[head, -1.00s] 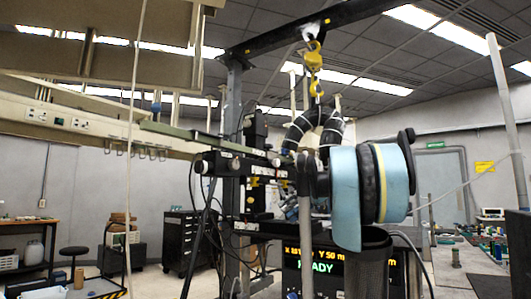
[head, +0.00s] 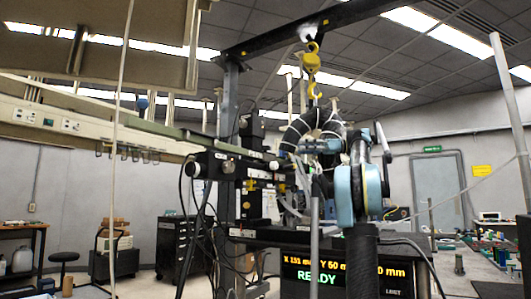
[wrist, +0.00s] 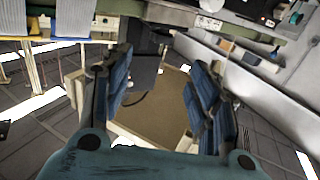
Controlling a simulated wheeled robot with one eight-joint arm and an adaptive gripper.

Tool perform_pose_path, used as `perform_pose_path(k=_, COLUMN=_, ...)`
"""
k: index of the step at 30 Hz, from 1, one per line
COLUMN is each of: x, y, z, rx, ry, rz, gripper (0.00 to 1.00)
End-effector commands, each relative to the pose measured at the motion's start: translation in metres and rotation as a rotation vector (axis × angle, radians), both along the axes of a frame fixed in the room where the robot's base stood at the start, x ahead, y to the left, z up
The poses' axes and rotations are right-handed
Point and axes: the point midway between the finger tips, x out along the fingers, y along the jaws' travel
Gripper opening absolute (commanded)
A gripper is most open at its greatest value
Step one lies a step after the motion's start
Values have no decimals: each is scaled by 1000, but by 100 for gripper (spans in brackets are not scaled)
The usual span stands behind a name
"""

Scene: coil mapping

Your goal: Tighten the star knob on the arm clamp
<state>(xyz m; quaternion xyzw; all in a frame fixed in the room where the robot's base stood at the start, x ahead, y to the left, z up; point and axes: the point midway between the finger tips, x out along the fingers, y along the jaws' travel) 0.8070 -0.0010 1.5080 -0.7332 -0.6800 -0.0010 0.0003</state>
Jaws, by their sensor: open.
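My gripper (wrist: 158,75) is open and empty in the wrist view, its two blue fingers spread to left and right. It is tilted, and a brown panel shows between and beyond the fingers. In the head view my light blue arm is bent in front of the mapping stand, and I cannot make out the fingertips there. The black clamp and slide assembly (head: 215,165) sits on the stand at mid-height, left of my arm. I cannot pick out the star knob in either view; it is too small or hidden.
A display (head: 310,274) reading READY stands low behind my arm. A yellow hoist hook (head: 313,60) hangs overhead from a dark beam. A dark drawer cabinet (head: 172,247) stands at the left, and a bench with spools (head: 485,250) at the right.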

Motion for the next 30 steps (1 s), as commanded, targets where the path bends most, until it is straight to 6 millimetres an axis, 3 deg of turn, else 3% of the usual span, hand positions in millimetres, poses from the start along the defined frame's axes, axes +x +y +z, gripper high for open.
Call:
perform_pose_path(k=21, x=7, y=131, z=0, rx=-2, ry=3, rz=11, gripper=55)
perform_pose_path(k=30, x=10, y=164, z=0, rx=-2, ry=3, rz=9, gripper=55)
